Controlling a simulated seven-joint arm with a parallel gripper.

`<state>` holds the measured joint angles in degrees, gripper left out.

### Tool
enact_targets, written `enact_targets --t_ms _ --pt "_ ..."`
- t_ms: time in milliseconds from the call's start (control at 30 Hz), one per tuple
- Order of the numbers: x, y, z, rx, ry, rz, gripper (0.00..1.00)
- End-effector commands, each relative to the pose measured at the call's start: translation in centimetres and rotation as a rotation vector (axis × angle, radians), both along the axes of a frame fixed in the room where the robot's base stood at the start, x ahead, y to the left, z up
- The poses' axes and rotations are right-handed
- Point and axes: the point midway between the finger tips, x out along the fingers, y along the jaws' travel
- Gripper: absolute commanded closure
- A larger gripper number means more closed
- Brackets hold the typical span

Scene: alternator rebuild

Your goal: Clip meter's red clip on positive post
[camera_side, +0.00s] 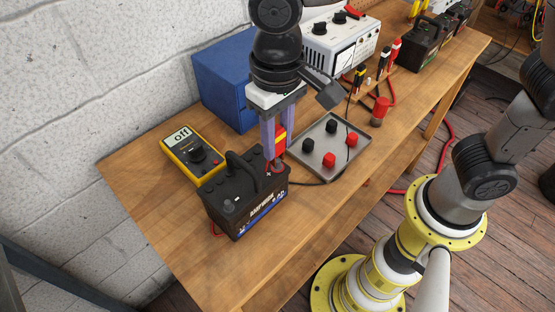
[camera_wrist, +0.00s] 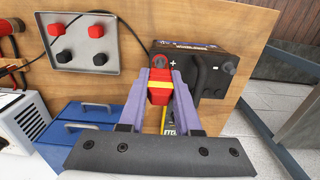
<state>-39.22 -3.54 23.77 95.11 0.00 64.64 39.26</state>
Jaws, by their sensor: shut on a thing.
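The clip's nose is down at the battery's plus-marked end. The grey negative post (camera_wrist: 228,67) is bare in the wrist view. The yellow meter (camera_side: 190,152) lies behind the battery, reading "off".
A metal tray (camera_side: 318,168) holds red and black caps, right of the battery. A red cylinder (camera_side: 380,110) stands beyond it. A blue box (camera_side: 222,90) and a white instrument (camera_side: 340,45) stand at the back. The battery's carry handle (camera_side: 243,170) rises near my fingers.

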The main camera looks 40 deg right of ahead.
Motion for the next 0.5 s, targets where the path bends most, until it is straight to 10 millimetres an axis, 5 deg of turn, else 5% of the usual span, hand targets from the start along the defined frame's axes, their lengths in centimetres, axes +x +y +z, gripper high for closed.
enact_targets --t_ms 467,500 --pt "-0.01 -0.01 -0.97 0.0 0.0 0.0 0.95" --pt "-0.01 -0.01 -0.97 0.0 0.0 0.0 0.61"
